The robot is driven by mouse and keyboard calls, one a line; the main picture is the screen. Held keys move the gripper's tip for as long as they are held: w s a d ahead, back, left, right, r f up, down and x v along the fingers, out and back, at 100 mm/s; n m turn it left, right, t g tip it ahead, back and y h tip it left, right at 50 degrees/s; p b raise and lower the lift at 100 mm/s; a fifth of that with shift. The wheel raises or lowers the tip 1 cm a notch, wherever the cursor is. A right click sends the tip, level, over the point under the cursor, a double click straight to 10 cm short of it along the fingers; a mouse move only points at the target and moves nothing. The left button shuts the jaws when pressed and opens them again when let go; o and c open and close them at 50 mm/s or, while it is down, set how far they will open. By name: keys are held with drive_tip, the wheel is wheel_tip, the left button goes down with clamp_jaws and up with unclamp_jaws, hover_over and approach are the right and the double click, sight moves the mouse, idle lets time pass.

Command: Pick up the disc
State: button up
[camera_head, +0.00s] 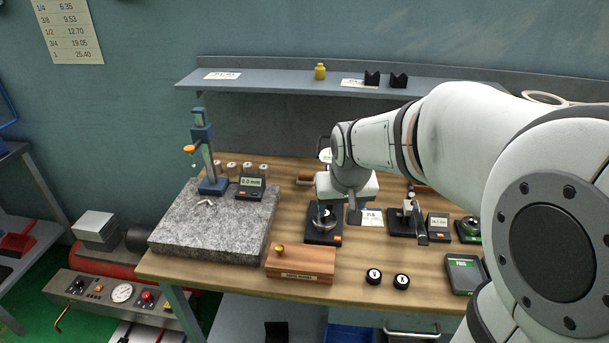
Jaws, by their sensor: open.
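A round, shiny metal piece (322,217), which seems to be the disc, sits on a small black instrument (318,238) near the middle of the wooden bench. My gripper (338,212) is over the bench at this instrument, pointing down, with its jaws open. It partly covers the round piece from this view. I cannot tell whether the jaws touch it, and I see nothing held between them.
A granite plate (200,240) with a blue gauge stand (206,150) fills the bench's left. Measuring devices (410,220) stand to the right. A wall shelf (270,84) runs behind.

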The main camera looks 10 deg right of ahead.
drive_tip(key=shift+t, duration=0.3)
drive_tip(key=shift+w+f, duration=7.15)
drive_tip(key=shift+f, duration=0.1)
drive_tip(key=c, duration=1.3)
drive_tip(key=shift+o, duration=0.2)
